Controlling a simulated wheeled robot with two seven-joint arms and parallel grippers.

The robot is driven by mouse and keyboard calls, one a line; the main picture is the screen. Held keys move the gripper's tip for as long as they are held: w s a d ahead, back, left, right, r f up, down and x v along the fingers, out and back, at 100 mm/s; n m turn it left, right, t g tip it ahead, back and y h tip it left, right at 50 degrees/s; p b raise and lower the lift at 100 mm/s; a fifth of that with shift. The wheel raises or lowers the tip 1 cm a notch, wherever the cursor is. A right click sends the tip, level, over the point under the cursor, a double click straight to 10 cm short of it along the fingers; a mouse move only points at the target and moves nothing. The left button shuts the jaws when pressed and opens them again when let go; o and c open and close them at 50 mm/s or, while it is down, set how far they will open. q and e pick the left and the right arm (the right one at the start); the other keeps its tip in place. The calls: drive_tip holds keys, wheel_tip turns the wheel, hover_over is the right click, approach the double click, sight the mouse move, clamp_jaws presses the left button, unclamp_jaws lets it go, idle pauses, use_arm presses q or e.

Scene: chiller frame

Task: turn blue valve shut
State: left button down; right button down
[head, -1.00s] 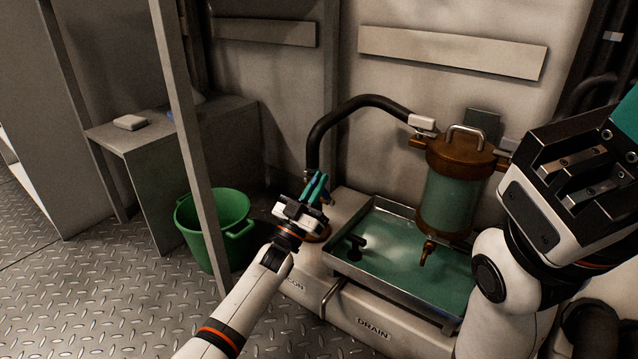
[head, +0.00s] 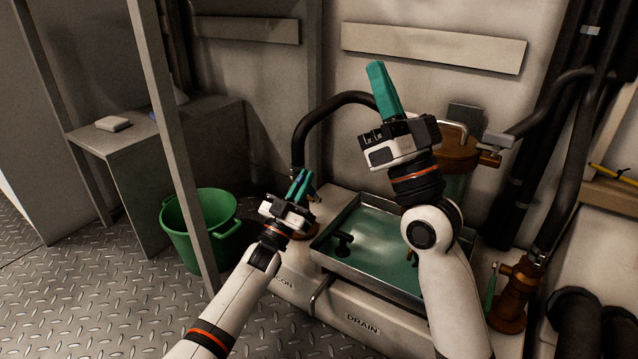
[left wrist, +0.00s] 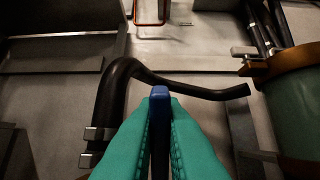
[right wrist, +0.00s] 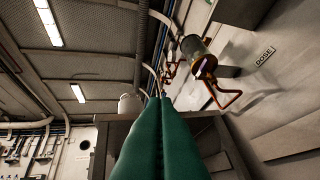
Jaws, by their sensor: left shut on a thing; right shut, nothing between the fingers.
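The blue valve's handle (left wrist: 160,92) shows in the left wrist view as a narrow upright blue bar with a dark lower part. My left gripper (head: 301,180) is shut on it at the left end of the drain unit, below the black hose; its teal fingers (left wrist: 160,130) lie on both sides of the handle. In the head view the fingers hide most of the valve. My right gripper (head: 377,68) is shut and empty, raised in front of the back wall with its teal fingers pointing up. Its closed fingers (right wrist: 158,105) fill the lower middle of the right wrist view.
A metal tray (head: 333,262) of greenish liquid lies between my arms. A brass valve with a green handle (head: 491,288) is at right. A green bucket (head: 190,240) stands on the floor at left.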

drive_tip(key=w+f+m+g, duration=0.2)
drive_tip(key=w+f+g, duration=0.1)
drive_tip(key=f, duration=0.6)
drive_tip(key=w+f+m+g+h, duration=0.1)
drive_tip(key=w+f+m+g, duration=0.1)
drive_tip(key=f, duration=0.8)
drive_tip(key=w+f+m+g, duration=0.2)
drive_tip(key=w+f, duration=0.4)
drive_tip(key=f, duration=0.4)
drive_tip(key=shift+w+a+g, duration=0.3)
drive_tip(key=shift+a+g, duration=0.1)
drive_tip(key=shift+g, duration=0.5)
drive_tip(key=shift+w+f, duration=0.1)
drive_tip(key=shift+f, duration=0.05)
drive_tip(key=x, duration=0.9)
drive_tip(key=shift+w+a, duration=0.25)
drive_tip(key=shift+w, duration=0.05)
drive_tip(key=shift+s+a+f, duration=0.45)
drive_tip(key=shift+s+f, duration=0.05)
drive_tip(key=shift+s, duration=0.05)
use_arm(q)
drive_tip(key=c, duration=1.6)
unclamp_jaws()
drive_tip(key=shift+o, duration=0.4)
drive_tip(key=shift+s+d+f, duration=0.1)
drive_tip(key=shift+s+d, duration=0.05)
use_arm(e)
drive_tip(key=shift+w+r, duration=0.1)
drive_tip(key=shift+r, duration=0.05)
